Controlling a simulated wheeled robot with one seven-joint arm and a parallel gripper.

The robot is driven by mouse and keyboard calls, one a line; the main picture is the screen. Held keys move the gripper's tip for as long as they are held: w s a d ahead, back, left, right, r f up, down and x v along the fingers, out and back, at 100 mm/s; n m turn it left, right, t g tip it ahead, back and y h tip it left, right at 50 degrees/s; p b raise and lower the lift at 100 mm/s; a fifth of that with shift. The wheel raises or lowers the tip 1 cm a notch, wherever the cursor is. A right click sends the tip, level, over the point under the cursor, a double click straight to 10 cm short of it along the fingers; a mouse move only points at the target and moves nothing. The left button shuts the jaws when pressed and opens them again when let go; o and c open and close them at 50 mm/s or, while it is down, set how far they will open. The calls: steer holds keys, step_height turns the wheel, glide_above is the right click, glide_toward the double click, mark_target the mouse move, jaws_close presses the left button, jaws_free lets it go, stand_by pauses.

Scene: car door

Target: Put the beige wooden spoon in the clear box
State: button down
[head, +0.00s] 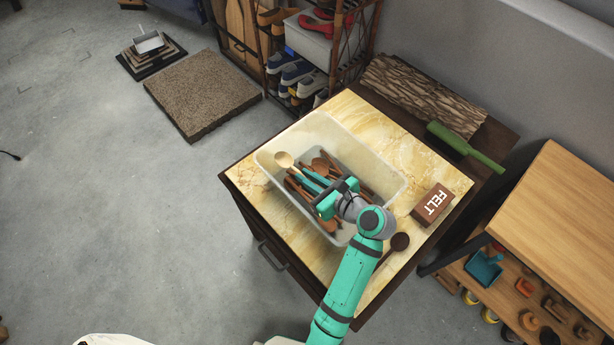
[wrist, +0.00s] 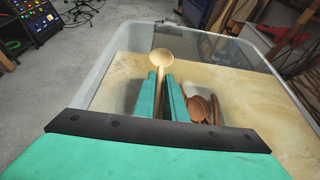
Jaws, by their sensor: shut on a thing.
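The beige wooden spoon (head: 285,160) is held between the teal fingers of my gripper (head: 322,187), its pale bowl sticking out past the fingertips. In the wrist view the spoon (wrist: 161,60) stands up between the fingers (wrist: 162,95). The clear box (head: 400,187) stands on the marble-topped cabinet. My gripper and the spoon are over the inside of the box, and I cannot tell whether the spoon touches anything below. Several brown wooden utensils (head: 320,166) lie in the box, partly hidden by my gripper.
A dark wooden spoon (head: 400,241) lies on the marble top (head: 440,175) outside the box, beside my arm. A brown block marked FELT (head: 433,203) is to the right.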

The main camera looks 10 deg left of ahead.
steer(key=shift+f, duration=0.55)
steer(key=c, duration=1.8)
jaws_free()
steer(key=shift+r, duration=0.25)
steer(key=v, duration=1.2)
steer(key=shift+s+r, duration=0.1)
steer(key=shift+r, duration=0.15)
